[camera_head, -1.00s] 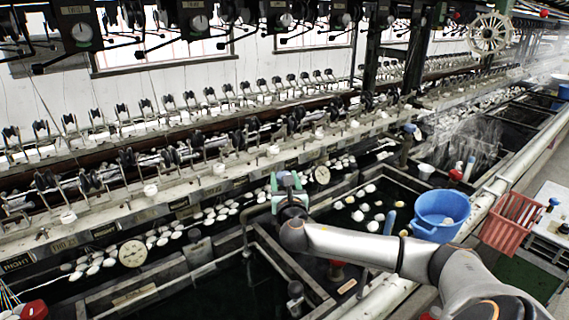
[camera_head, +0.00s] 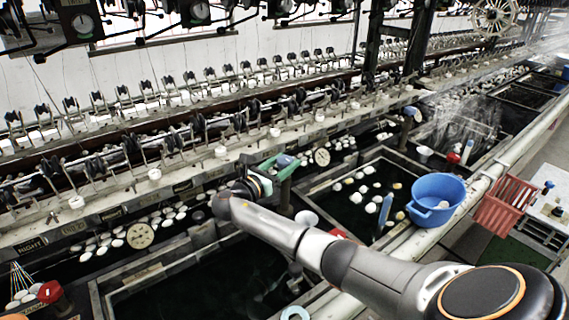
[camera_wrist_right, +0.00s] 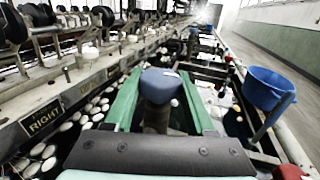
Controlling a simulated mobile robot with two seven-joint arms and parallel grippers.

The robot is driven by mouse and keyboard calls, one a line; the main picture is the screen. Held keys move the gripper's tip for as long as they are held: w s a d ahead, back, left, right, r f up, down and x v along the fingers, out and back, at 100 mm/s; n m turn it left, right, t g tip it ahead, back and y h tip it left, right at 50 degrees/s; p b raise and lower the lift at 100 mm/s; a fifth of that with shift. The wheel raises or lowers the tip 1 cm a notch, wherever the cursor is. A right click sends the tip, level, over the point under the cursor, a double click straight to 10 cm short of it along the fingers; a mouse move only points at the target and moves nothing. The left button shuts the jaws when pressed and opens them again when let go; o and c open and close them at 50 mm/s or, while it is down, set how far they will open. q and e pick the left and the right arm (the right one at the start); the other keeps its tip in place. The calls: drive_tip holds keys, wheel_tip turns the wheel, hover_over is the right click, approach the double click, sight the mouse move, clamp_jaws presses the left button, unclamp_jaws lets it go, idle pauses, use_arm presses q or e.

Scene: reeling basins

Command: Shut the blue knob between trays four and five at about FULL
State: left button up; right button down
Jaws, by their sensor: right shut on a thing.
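The blue knob (camera_head: 286,160) sits on an upright post at the rim between two dark water trays. The knob's marks and pointer are too small to read. The near tray (camera_head: 190,290) is partly hidden by my right arm. The far tray (camera_head: 318,183) holds white cocoons. My left gripper is not in view.
A blue basin (camera_head: 437,187) and a red basket (camera_head: 505,203) stand to the right. Another blue knob (camera_head: 411,112) is farther back. A red valve (camera_head: 50,292) is at the lower left. Round dials (camera_head: 140,236) line the trough with reeling gear behind.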

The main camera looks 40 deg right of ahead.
drive_tip(key=shift+d+r+g, duration=0.1)
drive_tip(key=shift+g, duration=0.2)
drive_tip(key=shift+c, duration=1.2)
unclamp_jaws()
drive_tip(key=s+a, duration=0.1)
drive_tip(key=a, duration=1.1)
drive_tip(key=shift+s+a+b, duration=0.25)
drive_tip(key=shift+s+b, duration=0.1)
